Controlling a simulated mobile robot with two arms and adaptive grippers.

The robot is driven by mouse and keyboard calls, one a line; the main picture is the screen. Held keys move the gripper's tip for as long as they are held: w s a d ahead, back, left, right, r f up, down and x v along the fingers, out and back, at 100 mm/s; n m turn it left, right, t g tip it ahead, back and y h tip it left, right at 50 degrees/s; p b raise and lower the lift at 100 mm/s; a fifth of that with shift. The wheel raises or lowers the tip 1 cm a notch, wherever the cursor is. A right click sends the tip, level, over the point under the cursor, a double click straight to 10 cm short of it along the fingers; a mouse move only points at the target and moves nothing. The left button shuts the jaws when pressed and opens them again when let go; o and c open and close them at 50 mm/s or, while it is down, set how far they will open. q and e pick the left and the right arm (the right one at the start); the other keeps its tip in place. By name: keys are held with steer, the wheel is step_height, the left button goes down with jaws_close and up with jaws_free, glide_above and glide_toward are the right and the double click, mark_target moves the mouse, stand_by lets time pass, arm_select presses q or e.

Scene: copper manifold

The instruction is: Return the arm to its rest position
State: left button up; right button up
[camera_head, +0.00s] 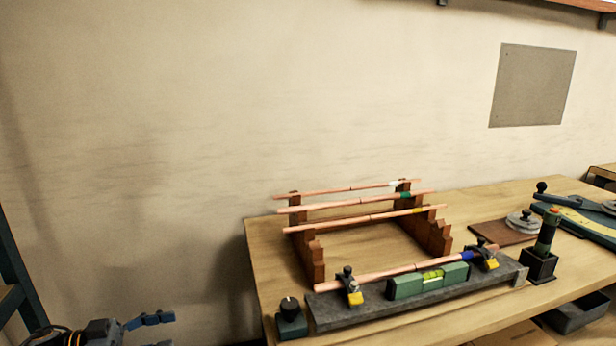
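My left gripper (168,330) is at the bottom left, off the table's left end and apart from everything on it. One blue finger shows in full and a bit of the other shows at the frame's lower edge, with a gap between them and nothing held. My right gripper is not in view. Three copper pipes lie across a stepped wooden rack: a rear one with a white band (345,189), one with a green band (350,201) and one with a yellow band (360,220). A fourth pipe with a blue band (400,270) lies along a grey block, under two yellow-tabbed clamps.
The wooden table (268,255) fills the lower right. The grey block (340,318) carries a green level (430,280). A black knob box (290,318) stands at the front left, a red-topped tool (545,240) at right. The space between my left gripper and the table is clear.

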arm_select(q)
steer(key=w+f+n+t+y, duration=0.2)
steer(key=f+n+t+y, duration=0.15)
steer(key=f, duration=0.65)
steer(key=w+f+n+t+y, duration=0.3)
steer(key=f+t, duration=0.1)
steer(key=f, duration=0.5)
steer(key=s+a+f+n+g+y, duration=0.15)
steer(key=s+f+y, duration=0.35)
steer(key=f, duration=0.6)
steer(key=s+f+n+y, duration=0.2)
steer(key=s+f, duration=0.4)
steer(key=f, duration=0.4)
steer(key=s+d+f+n+g+y, duration=0.1)
steer(key=s+f+g+y, duration=0.15)
steer(key=s+f, duration=0.6)
steer(key=s+d+f+n+g+y, duration=0.1)
steer(key=s+f+g, duration=0.35)
steer(key=s, duration=0.75)
steer(key=s+d+f+g, duration=0.1)
steer(key=s+d+f, duration=0.1)
steer(key=s, duration=0.8)
steer(key=s+d+f+g, duration=0.2)
steer(key=s+f, duration=0.3)
steer(key=s, duration=0.6)
steer(key=shift+s+d+g, duration=0.2)
steer(key=shift+s+g, duration=0.05)
steer(key=shift+g, duration=0.05)
